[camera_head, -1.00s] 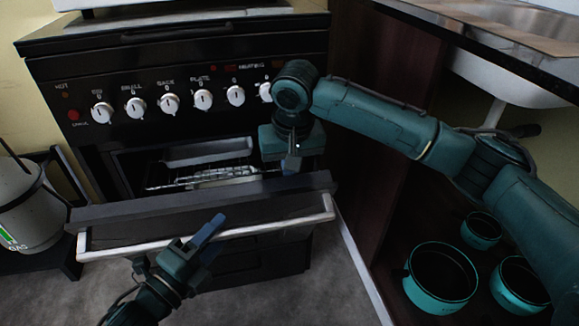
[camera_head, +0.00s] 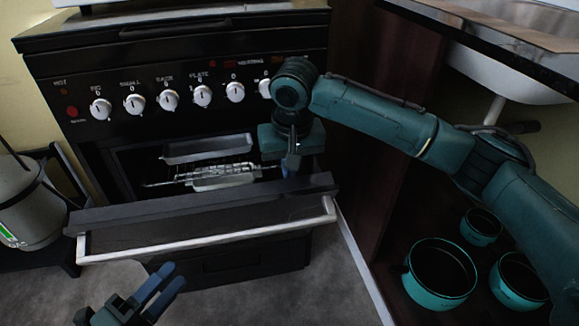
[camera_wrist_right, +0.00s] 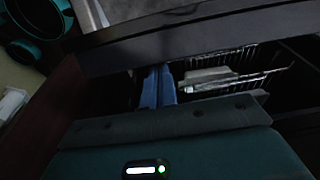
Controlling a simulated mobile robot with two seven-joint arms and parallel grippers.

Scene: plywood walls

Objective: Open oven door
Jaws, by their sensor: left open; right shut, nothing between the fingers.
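The black oven (camera_head: 160,68) stands ahead with its door (camera_head: 205,222) tilted partly open. The door's silver handle bar (camera_head: 210,240) runs along its front edge. My right gripper (camera_head: 290,165) is shut and empty, pointing down at the right end of the opening, behind the door's top edge. In the right wrist view its blue fingers (camera_wrist_right: 158,86) are together beside the door's dark inner edge (camera_wrist_right: 170,45); contact cannot be told. My left gripper (camera_head: 162,288) is open and empty, below and in front of the handle, apart from it.
Inside the oven are a grey tray (camera_head: 207,148) and a wire rack (camera_head: 200,173). A gas bottle (camera_head: 28,205) stands at the left. Several teal pots (camera_head: 440,275) sit in the cabinet at right. The floor (camera_head: 270,295) before the oven is clear.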

